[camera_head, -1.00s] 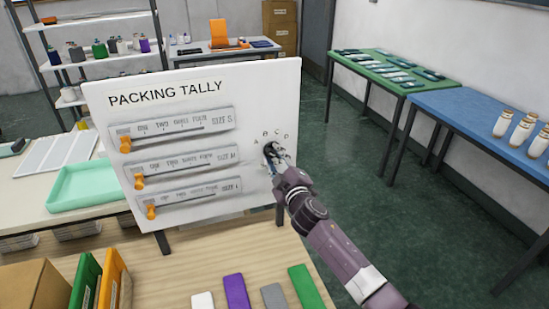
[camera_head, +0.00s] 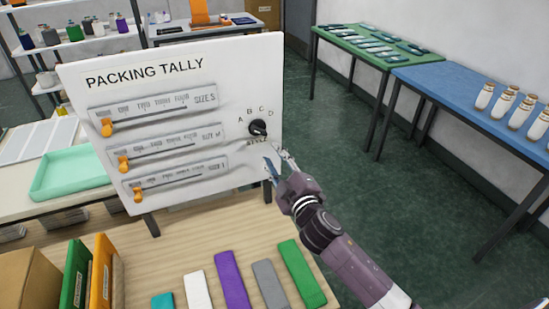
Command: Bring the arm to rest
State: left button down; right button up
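My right gripper (camera_head: 279,166) is in front of the right part of the white packing tally board (camera_head: 235,80). Its fingers are spread apart with nothing seen between them. It is just below and to the right of the black knob (camera_head: 258,128), which sits under the letters A, B, C, D. The knob shows clear of the fingers. Three sliders with orange handles, the top one (camera_head: 106,127), the middle one (camera_head: 123,163) and the bottom one (camera_head: 138,195), all sit at the left ends of their scales. My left gripper is not in view.
Several coloured blocks, such as a purple one (camera_head: 231,280) and a green one (camera_head: 301,274), lie on the wooden table (camera_head: 205,237) in front. A cardboard box (camera_head: 25,278) and upright folders stand at left. Blue (camera_head: 450,90) and green tables are at right, with open floor (camera_head: 380,200) before them.

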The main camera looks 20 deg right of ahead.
jog(key=shift+s+f, duration=0.1)
dwell(0.4)
jog(key=s+d+f+m+g+h, duration=0.25)
jog(key=s+f+m+g, duration=0.45)
jog(key=s+f, duration=0.75)
jog(key=s+a+f+m+g+y, duration=0.1)
jog(key=s+a+f+g, duration=0.2)
jog(key=s, duration=0.9)
jog(key=s+a+f+m+g+y, duration=0.1)
jog(key=s+f+g, duration=0.3)
jog(key=s, duration=0.7)
notch_tip(320, 180, down, 28)
jog(key=s+g+b, duration=0.2)
jog(key=s, duration=0.1)
jog(key=s+d+f+g+b, duration=0.1)
jog(key=s+d+f+b, duration=0.1)
jog(key=s+f, duration=1.4)
jog(key=shift+d+f, duration=0.3)
jog(key=shift+d, duration=0.05)
